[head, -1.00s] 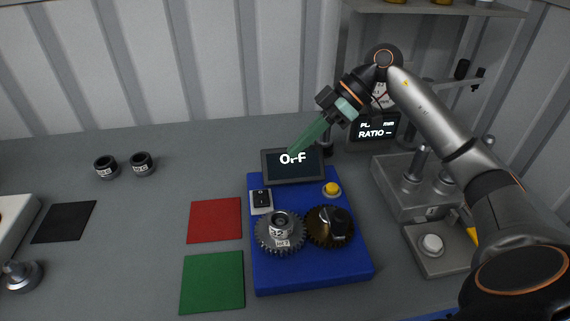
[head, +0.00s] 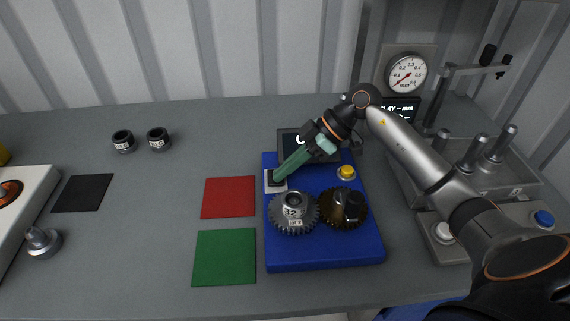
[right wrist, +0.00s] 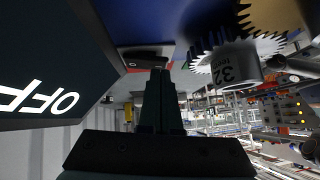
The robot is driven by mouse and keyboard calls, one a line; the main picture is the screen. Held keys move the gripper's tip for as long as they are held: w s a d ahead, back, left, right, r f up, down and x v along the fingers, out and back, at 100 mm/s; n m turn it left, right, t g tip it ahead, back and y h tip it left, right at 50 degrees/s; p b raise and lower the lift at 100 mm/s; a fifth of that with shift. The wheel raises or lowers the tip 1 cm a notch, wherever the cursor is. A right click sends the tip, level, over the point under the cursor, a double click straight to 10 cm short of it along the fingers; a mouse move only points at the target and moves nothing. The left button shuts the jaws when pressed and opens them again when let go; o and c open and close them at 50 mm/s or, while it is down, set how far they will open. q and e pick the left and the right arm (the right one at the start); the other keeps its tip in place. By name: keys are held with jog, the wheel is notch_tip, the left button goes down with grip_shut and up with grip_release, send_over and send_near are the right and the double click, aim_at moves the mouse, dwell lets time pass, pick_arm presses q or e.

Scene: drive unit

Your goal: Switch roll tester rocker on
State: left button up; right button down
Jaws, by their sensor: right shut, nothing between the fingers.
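The blue roll tester (head: 330,255) stands on the table. Its black rocker (head: 270,184) sits in a white plate (head: 268,174) at the tester's upper left corner. My right gripper (head: 277,178) is shut and empty, its green fingertips at the rocker and partly covering it. In the right wrist view the shut fingertips (right wrist: 158,74) are right at the rocker (right wrist: 144,60); I cannot tell whether they touch. The tester's display (right wrist: 40,85) reads OFF there; in the head view my gripper covers much of the display (head: 287,143). My left gripper is not in view.
On the tester are a gear marked 32 (head: 293,212), a bronze gear (head: 330,207) and a yellow button (head: 346,172). Red (head: 228,197) and green (head: 224,258) mats lie to its left. A grey fixture with pegs (head: 480,160) and a dial gauge (head: 406,74) stand at right.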

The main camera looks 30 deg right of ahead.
jog(key=shift+s+f+t, duration=0.15)
jog(key=shift+f+t, duration=0.2)
jog(key=shift+t, duration=0.05)
jog(key=shift+w+d+r+p, duration=0.15)
jog(key=shift+w+p, duration=0.2)
jog(key=shift+w, duration=0.05)
jog(key=shift+w+d+r+p, duration=0.15)
jog(key=shift+w+p, duration=0.2)
jog(key=shift+r, duration=0.1)
